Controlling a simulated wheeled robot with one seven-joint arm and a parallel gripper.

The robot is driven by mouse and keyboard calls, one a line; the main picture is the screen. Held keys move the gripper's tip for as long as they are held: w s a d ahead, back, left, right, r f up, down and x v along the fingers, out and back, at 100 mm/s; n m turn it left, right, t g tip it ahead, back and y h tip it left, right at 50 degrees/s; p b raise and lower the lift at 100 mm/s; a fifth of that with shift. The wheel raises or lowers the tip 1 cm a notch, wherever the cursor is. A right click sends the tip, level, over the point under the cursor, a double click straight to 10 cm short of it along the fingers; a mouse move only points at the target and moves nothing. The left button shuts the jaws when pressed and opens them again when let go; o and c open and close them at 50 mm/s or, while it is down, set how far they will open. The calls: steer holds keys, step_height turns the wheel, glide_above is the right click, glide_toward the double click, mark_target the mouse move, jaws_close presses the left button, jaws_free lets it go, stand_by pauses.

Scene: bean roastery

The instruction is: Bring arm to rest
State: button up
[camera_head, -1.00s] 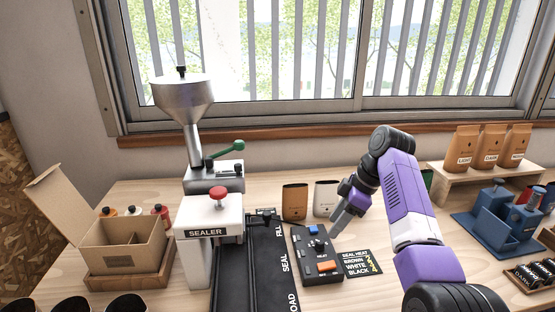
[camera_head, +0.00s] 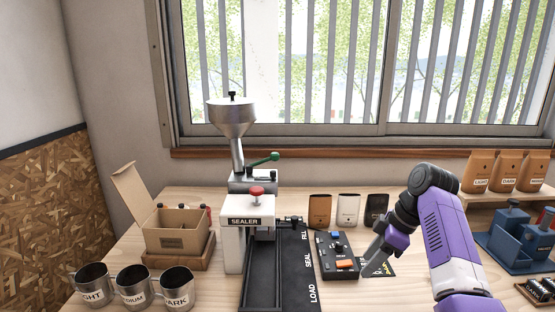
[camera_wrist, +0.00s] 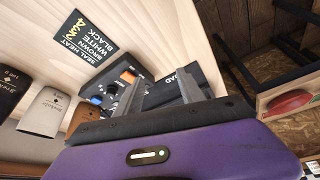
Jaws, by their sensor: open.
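My gripper (camera_head: 371,268) hangs over the table at the right of the control box (camera_head: 337,256), beside the seal heat card (camera_head: 378,267), which my fingers partly hide. In the wrist view my gripper's two fingers (camera_wrist: 162,98) stand apart with nothing held between them. The control box (camera_wrist: 125,90), with its orange switch and blue button, lies beyond the fingers there. The seal heat card (camera_wrist: 84,38) shows whole in the wrist view.
The sealer (camera_head: 245,236) and its black track (camera_head: 282,270) stand left of the control box. Brown (camera_head: 319,210), white (camera_head: 347,209) and black (camera_head: 376,208) bags stand behind. A cardboard box (camera_head: 183,231), labelled mugs (camera_head: 132,289) and a blue fixture (camera_head: 508,238) stand around.

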steer(key=w+d+r+m+t+h, duration=0.2)
steer(key=w+d+r+m+t, duration=0.2)
steer(key=w+m+t, duration=0.45)
steer(key=s+f+m+t+h, duration=0.1)
steer(key=s+f+t, duration=0.1)
steer(key=s, duration=0.3)
steer(key=s+f+m+t+h, duration=0.1)
steer(key=s+f+t, duration=0.1)
steer(key=s+f, duration=0.3)
steer(key=s+f+m+t+h, duration=0.1)
steer(key=s+f+m+t, duration=0.1)
steer(key=s, duration=0.5)
steer(key=shift+a+f+h, duration=0.15)
steer(key=shift+f+h, duration=0.15)
steer(key=shift+f, duration=0.5)
steer(key=s+a, duration=0.2)
steer(key=s, duration=1.3)
steer(key=s+a+g+y, duration=0.1)
steer(key=s+a, duration=0.1)
steer(key=s, duration=1.3)
steer(key=s+a+r+m, duration=0.1)
steer(key=s+a, duration=0.1)
steer(key=s, duration=1.3)
steer(key=shift+a, duration=0.4)
